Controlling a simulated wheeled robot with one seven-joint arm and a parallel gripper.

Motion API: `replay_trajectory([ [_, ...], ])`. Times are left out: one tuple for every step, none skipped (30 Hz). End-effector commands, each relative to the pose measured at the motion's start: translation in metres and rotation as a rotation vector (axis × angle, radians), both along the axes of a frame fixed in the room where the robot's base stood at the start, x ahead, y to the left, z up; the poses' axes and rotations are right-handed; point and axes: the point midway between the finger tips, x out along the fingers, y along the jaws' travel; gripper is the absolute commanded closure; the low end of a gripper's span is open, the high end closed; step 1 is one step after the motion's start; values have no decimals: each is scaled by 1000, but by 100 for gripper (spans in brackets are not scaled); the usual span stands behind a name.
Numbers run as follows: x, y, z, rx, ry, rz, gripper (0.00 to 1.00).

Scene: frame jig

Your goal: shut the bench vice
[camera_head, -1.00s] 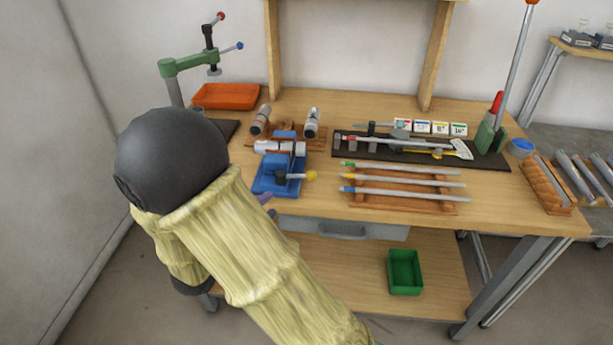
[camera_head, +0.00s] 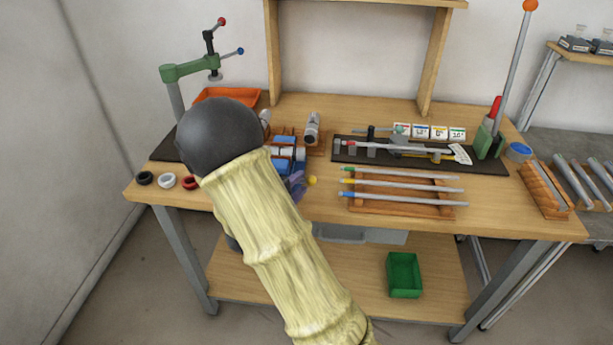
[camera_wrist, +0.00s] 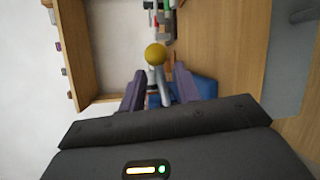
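The blue bench vice (camera_head: 283,152) stands on the bench, mostly hidden behind my arm in the head view. A pale grey cylinder (camera_head: 290,154) shows at its jaws; I cannot tell how wide the jaws stand. The handle's yellow knob (camera_head: 312,180) sticks out at the vice's right front. In the wrist view the knob (camera_wrist: 155,54) and its grey bar lie between the two purple fingers of my gripper (camera_wrist: 160,72), with blue vice body (camera_wrist: 205,85) behind the right finger. The fingers stand apart, and I see no clear contact with the bar. In the head view a purple finger (camera_head: 297,184) is beside the knob.
A wooden rack (camera_head: 405,207) with colour-tipped rods and a dark tool mat (camera_head: 490,165) lie right of the vice. A green clamp post (camera_head: 188,71) and orange tray (camera_head: 236,95) are behind left. Small rings (camera_head: 167,181) lie at the left front edge.

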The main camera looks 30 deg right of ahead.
Motion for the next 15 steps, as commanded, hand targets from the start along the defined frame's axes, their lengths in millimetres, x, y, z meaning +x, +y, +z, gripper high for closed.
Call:
replay_trajectory([
  [4,-9,0,0,-1,-4,68],
  [7,-13,-1,-1,0,-4,68],
  [10,-18,-2,-1,0,-4,68],
  [13,-21,-2,-1,0,-3,68],
  [15,-24,-3,0,-1,-2,68],
  [17,-28,-3,0,-1,-2,68],
  [18,-30,-4,0,0,-2,68],
  [19,-32,-4,0,0,-1,68],
  [21,-34,-4,0,0,-1,68],
  [21,-35,-4,-1,-1,-1,68],
  [22,-35,-5,-1,-1,-1,68],
  [22,-36,-5,-1,-1,-1,68],
  [22,-36,-5,-1,-1,-1,68],
  [22,-36,-5,-1,-1,0,68],
  [22,-35,-5,-1,-1,0,68],
])
